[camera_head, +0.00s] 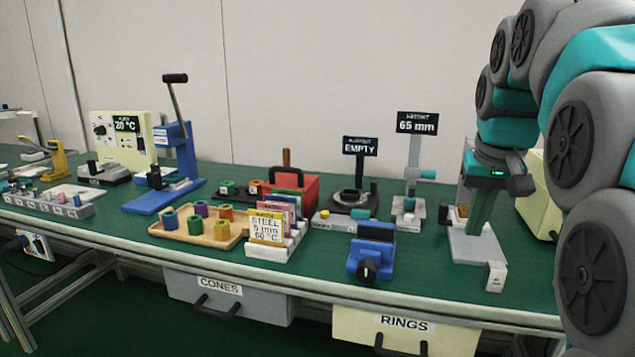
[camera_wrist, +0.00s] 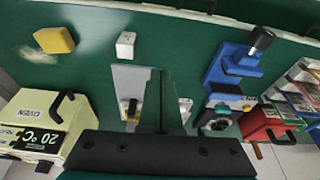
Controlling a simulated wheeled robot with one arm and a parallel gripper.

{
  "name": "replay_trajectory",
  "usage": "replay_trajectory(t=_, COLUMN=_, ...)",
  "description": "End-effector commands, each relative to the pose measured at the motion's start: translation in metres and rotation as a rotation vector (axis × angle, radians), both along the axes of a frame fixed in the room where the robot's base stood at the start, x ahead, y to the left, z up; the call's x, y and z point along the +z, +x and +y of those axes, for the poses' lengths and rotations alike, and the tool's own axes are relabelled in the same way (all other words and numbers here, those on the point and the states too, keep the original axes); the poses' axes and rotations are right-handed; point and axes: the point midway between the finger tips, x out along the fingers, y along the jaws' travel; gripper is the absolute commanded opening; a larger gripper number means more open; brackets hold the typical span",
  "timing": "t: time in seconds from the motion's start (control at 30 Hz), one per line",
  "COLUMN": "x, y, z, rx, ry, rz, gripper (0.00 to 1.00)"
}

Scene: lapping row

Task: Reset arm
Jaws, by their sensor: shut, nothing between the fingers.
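My arm comes in from the right of the head view and bends down over the right part of the bench. My gripper (camera_head: 473,231) points down in front of a stand with a flat grey base plate (camera_head: 474,248); I cannot tell whether it touches it. In the wrist view my gripper (camera_wrist: 161,72) is shut, its two green fingers together with nothing between them. The grey plate (camera_wrist: 130,82) lies behind the fingers there, and the fingers hide part of it. A small white block (camera_wrist: 125,45) is at the plate's end.
A blue vise (camera_head: 371,252) stands left of my gripper. Behind it are a "65 mm" height gauge (camera_head: 414,180) and an "EMPTY" sign (camera_head: 360,146). A wooden tray (camera_head: 232,236) and card rack (camera_head: 285,243) stand farther left. A yellow block (camera_wrist: 54,40) lies on clear green bench top.

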Motion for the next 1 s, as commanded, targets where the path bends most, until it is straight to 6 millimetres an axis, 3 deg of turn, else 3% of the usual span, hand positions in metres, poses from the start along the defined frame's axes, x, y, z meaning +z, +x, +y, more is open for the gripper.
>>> replay_trajectory(t=0.37, x=-0.100, y=-0.091, z=0.058, rx=0.085, ry=0.036, rz=0.171, gripper=0.00)
replay_trajectory(t=0.6, x=-0.173, y=-0.171, z=0.087, rx=0.147, ry=0.047, rz=0.292, gripper=0.00)
replay_trajectory(t=0.8, x=-0.226, y=-0.239, z=0.102, rx=0.196, ry=0.046, rz=0.379, gripper=0.00)
replay_trajectory(t=1.0, x=-0.258, y=-0.280, z=0.108, rx=0.224, ry=0.043, rz=0.432, gripper=0.00)
